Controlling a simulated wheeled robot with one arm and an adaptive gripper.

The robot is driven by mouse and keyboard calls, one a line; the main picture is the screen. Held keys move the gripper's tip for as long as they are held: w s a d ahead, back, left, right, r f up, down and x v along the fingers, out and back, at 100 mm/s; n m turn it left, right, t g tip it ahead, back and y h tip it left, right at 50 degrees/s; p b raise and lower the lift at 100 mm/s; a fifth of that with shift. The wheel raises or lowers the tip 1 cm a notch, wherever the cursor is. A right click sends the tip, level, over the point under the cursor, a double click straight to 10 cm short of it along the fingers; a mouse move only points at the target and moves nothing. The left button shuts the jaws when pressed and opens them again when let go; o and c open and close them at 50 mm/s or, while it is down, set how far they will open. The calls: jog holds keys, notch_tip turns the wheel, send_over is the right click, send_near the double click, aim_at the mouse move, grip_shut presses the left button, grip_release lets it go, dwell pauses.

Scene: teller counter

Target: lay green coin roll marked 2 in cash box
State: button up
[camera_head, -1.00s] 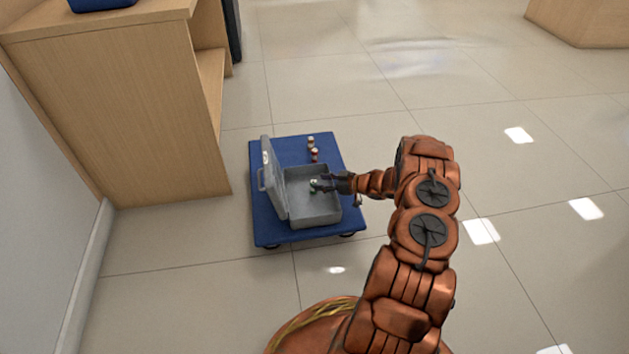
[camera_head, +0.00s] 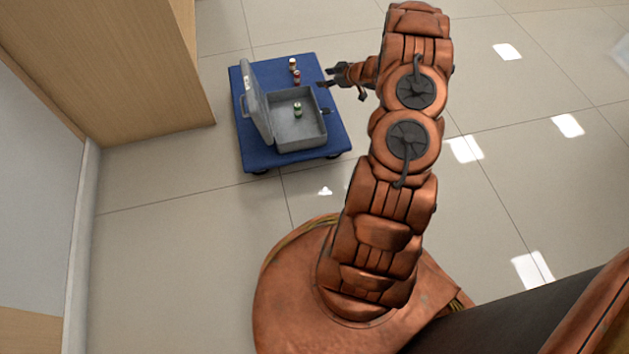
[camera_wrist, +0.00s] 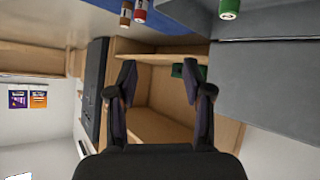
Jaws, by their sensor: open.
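The grey cash box (camera_head: 312,140) stands with its lid (camera_head: 257,97) open on a blue wheeled platform (camera_head: 257,161). A green coin roll (camera_head: 298,109) is inside the box, and its marking is too small to read. In the wrist view the green roll (camera_wrist: 229,8) shows at the top edge, beside the grey box wall (camera_wrist: 265,80). My gripper (camera_head: 325,77) is open and empty, to the right of the box and apart from the roll. In the wrist view its two fingers (camera_wrist: 158,85) stand wide apart with nothing between them.
Two other coin rolls, one orange-brown (camera_head: 293,64) and one red (camera_head: 297,76), stand on the platform behind the box. They also show at the top of the wrist view. A wooden counter (camera_head: 110,65) is at the left. The tiled floor in front is clear.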

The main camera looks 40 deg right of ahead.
notch_tip(320, 180, up, 15)
jog(key=m+g+h, duration=0.3)
jog(key=h, duration=0.3)
jog(key=s+a+r+m+g+h, duration=0.1)
jog(key=s+a+r+g, duration=0.1)
jog(key=s+a+r, duration=0.3)
jog(key=s+a+r+g+y, duration=0.1)
jog(key=s+a+r+g, duration=0.1)
jog(key=s+a, duration=0.9)
jog(key=s+a+r+g+y, duration=0.2)
jog(key=s+a+r+g, duration=0.1)
jog(key=s+a, duration=0.8)
jog(key=s+a+r+g+y, duration=0.2)
jog(key=s+a+g, duration=0.2)
jog(key=s+a, duration=0.8)
jog(key=s, duration=0.5)
jog(key=shift+r+m, duration=0.4)
